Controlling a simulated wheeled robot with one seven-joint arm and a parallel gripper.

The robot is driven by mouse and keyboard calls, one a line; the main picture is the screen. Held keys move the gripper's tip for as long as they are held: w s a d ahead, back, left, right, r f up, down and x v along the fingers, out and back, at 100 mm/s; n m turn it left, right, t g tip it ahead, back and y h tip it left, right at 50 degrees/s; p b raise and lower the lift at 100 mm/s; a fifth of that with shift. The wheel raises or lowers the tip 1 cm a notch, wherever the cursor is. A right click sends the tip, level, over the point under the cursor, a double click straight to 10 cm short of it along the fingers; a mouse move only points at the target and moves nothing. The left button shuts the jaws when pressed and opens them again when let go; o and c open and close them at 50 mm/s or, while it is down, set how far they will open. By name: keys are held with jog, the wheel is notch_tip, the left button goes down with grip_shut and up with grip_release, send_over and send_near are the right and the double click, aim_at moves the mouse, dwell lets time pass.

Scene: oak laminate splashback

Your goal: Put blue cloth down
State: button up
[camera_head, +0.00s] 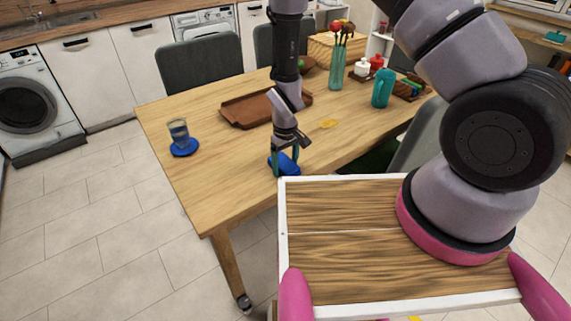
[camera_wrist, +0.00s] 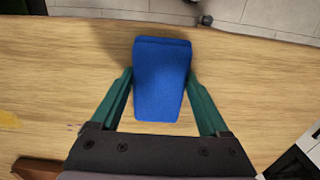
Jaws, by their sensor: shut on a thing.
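The blue cloth (camera_wrist: 161,78) is a folded blue block between the two green fingers of my gripper (camera_wrist: 160,88) in the wrist view. In the head view the cloth (camera_head: 287,163) is low over the near edge of the wooden table (camera_head: 215,180), with my gripper (camera_head: 285,160) shut on it from above. A dark shadow lies beside the cloth on the table in the wrist view. I cannot tell whether the cloth touches the tabletop.
A teal mug (camera_head: 382,88) and a vase (camera_head: 337,70) stand farther back. The table's left front is clear.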

aim_at(286, 164)
jog(key=shift+f, duration=0.2)
jog(key=o, duration=1.5)
jog(key=shift+c, duration=0.2)
jog(key=shift+s, duration=0.1)
jog(key=shift+a+r, duration=0.1)
jog(key=shift+r, duration=0.25)
notch_tip(286, 164, up, 12)
